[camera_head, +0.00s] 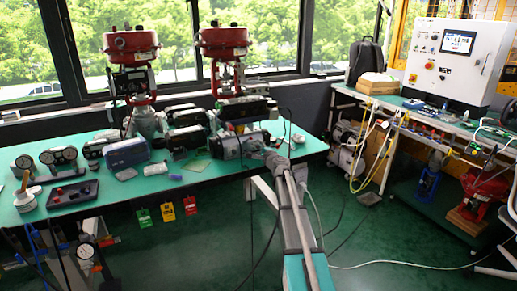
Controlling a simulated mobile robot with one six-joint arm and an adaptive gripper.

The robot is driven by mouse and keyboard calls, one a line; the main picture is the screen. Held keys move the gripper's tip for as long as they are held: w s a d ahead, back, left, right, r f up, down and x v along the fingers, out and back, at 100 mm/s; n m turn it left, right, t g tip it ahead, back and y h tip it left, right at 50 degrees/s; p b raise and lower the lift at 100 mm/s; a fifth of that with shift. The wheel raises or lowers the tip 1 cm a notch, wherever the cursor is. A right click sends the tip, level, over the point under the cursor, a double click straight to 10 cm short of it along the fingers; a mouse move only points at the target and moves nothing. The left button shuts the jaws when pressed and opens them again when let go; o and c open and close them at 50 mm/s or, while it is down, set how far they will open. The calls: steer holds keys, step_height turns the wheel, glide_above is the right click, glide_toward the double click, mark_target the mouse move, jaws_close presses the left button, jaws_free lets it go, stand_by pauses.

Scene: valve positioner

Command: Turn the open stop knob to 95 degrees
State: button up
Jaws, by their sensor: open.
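The open stop knob cannot be made out at this size. Two red-topped valve actuators (131,42) and (223,38) stand at the back of the green workbench (120,196), with several grey and black instrument housings around their bases. A grey housing (232,146) sits near the bench's right part, at the end of my arm. My gripper (270,154) is small and close to this housing. Its jaws are open, but the fingertips are hard to separate from the background. Whether they touch anything cannot be told.
Gauges (59,157), a blue case (127,153) and a black tray (73,194) lie on the bench's left part. Coloured tags (167,212) hang from its front edge. A white control cabinet (458,61) stands on the right bench. Cables cross the floor; open green floor lies between the benches.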

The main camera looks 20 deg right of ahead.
steer(key=s, duration=1.1)
steer(key=shift+s+d, duration=0.15)
steer(key=shift+d, duration=0.05)
steer(key=s+a+f+n+g+y, duration=0.2)
steer(key=s+a+f+n+g, duration=0.15)
steer(key=a, duration=0.45)
steer(key=s+a+f+n+g+y, duration=0.2)
steer(key=s+a+f+n, duration=0.1)
steer(key=a+n, duration=0.3)
steer(key=s+a+f+n+g+y, duration=0.2)
steer(key=s+a+f+n+g, duration=0.1)
steer(key=a, duration=0.6)
steer(key=s+a+f+n+g+h, duration=0.3)
steer(key=s+f+n+g, duration=0.15)
steer(key=s, duration=0.55)
steer(key=s+a+f+n+g+h, duration=0.25)
steer(key=s+f+g, duration=0.25)
steer(key=s, duration=0.5)
step_height(320, 180, up, 28)
steer(key=h+p, duration=0.1)
steer(key=p, duration=2.6)
steer(key=shift+s+d+f+n, duration=0.15)
steer(key=shift+d+f+n, duration=0.1)
steer(key=shift+n, duration=0.2)
